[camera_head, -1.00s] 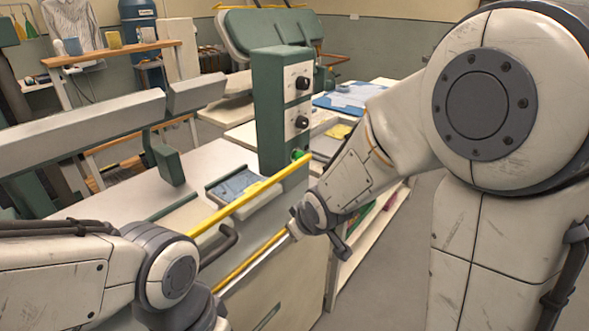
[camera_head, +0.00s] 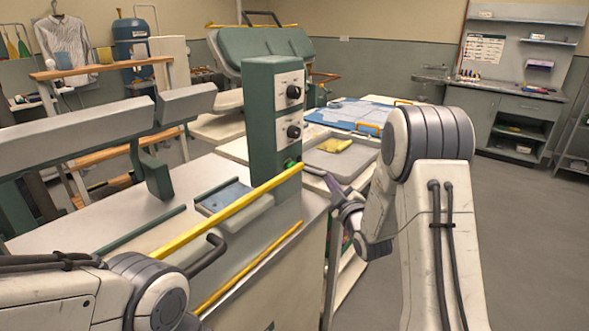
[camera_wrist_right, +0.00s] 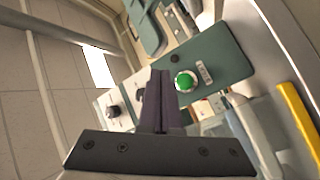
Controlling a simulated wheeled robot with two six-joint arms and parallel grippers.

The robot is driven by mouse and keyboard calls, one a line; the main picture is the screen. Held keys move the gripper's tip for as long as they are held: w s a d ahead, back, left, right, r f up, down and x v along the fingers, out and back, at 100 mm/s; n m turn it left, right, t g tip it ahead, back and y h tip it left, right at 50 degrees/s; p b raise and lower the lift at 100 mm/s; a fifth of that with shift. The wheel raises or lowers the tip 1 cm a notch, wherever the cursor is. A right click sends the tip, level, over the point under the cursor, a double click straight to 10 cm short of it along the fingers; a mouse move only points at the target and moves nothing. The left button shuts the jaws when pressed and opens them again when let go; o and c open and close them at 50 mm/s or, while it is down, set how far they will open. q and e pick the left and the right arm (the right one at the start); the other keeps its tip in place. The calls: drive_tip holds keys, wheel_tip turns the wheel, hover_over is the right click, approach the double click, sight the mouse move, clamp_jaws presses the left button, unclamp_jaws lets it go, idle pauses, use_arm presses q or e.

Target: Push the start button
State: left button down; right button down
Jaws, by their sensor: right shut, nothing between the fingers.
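The green start button (camera_wrist_right: 186,82) sits in a light ring on the green control box, beside a small white label, in the right wrist view. In the head view the button (camera_head: 290,164) shows low on the front of the green control box (camera_head: 262,120), just above the yellow bar. My right gripper (camera_head: 325,178) is shut and empty, to the right of the button and apart from it. In the right wrist view its closed fingers (camera_wrist_right: 160,75) lie just left of the button. My left arm comes in at the lower left; its gripper is out of frame.
A yellow bar (camera_head: 225,212) runs along the front of the press, right below the button. Two black knobs (camera_head: 294,92) stick out above it. A grey tray (camera_head: 345,155) with a yellow cloth lies to the right. Open floor is at the right.

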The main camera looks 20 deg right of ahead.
use_arm(q)
drive_tip(key=shift+r+p, duration=0.35)
drive_tip(key=shift+r, duration=0.05)
use_arm(e)
drive_tip(key=w+a, duration=0.5)
drive_tip(key=w, duration=0.2)
drive_tip(key=shift+a, duration=0.25)
use_arm(q)
drive_tip(key=shift+f, duration=0.1)
idle(1.6)
drive_tip(key=shift+s+d+f+b, duration=0.1)
drive_tip(key=shift+f+b, duration=0.15)
drive_tip(key=shift+b, duration=0.1)
use_arm(e)
drive_tip(key=shift+w+a+r, duration=0.15)
drive_tip(key=shift+w+a, duration=0.05)
